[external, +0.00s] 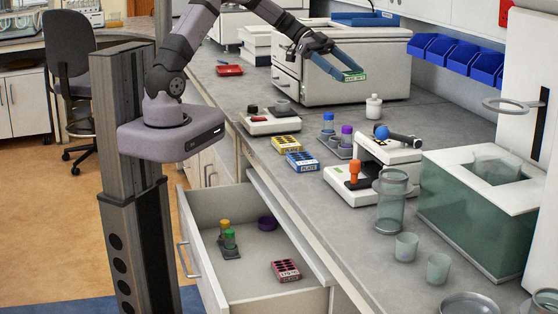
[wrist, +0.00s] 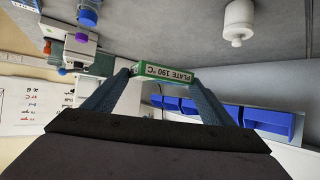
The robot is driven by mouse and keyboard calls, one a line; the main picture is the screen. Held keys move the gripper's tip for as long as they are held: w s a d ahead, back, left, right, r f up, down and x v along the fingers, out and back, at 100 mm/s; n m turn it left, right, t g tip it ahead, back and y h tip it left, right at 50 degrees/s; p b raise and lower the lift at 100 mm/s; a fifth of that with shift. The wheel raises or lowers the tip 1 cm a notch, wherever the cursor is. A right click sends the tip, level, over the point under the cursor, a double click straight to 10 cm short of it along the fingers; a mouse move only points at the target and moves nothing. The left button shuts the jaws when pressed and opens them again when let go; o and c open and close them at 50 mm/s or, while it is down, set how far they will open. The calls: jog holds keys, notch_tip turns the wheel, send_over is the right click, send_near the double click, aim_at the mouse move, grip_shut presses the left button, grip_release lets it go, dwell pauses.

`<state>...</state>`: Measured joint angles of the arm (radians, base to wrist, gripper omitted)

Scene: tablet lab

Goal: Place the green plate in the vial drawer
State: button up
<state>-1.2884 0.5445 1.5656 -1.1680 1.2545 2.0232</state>
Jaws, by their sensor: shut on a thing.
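The green plate (wrist: 163,72), labelled "PLATE 190 °C", lies between the two fingers of my gripper (wrist: 160,80) in the wrist view. In the external view my gripper (external: 340,66) is shut on the green plate (external: 355,77) and holds it up in the air, in front of the white box-shaped device at the back of the bench. The vial drawer (external: 252,272) is open below the bench front. Inside it are yellow- and green-capped vials (external: 228,237) in a small rack, a purple round dish (external: 267,223) and a pink block (external: 286,270).
On the bench stand yellow (external: 286,144) and blue (external: 302,161) plate blocks, capped vials (external: 346,140), a small scale-like device (external: 270,121) and a white bottle (external: 374,107). A glass jar (external: 392,200) stands farther right. The drawer floor has bare room at its front left and middle.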

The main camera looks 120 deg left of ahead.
jog(key=shift+r, duration=0.3)
jog(key=w+d+f+m+h+b, duration=0.2)
jog(key=w+d+f+b, duration=0.25)
jog(key=w+d, duration=0.35)
jog(key=shift+g, duration=0.4)
jog(key=shift+w+a+f+p, duration=0.15)
jog(key=shift+f+p, duration=0.5)
jog(key=shift+f, duration=1)
jog(key=shift+w+a+f+p, duration=0.1)
jog(key=shift+w+f+p, duration=0.2)
jog(key=shift+f+p, duration=0.85)
jog(key=shift+w+a+f+p, duration=0.1)
jog(key=shift+w+f+p, duration=0.1)
jog(key=shift+f, duration=2.3)
jog(key=shift+f+b, duration=0.15)
jog(key=shift+b, duration=0.15)
jog(key=o, duration=1)
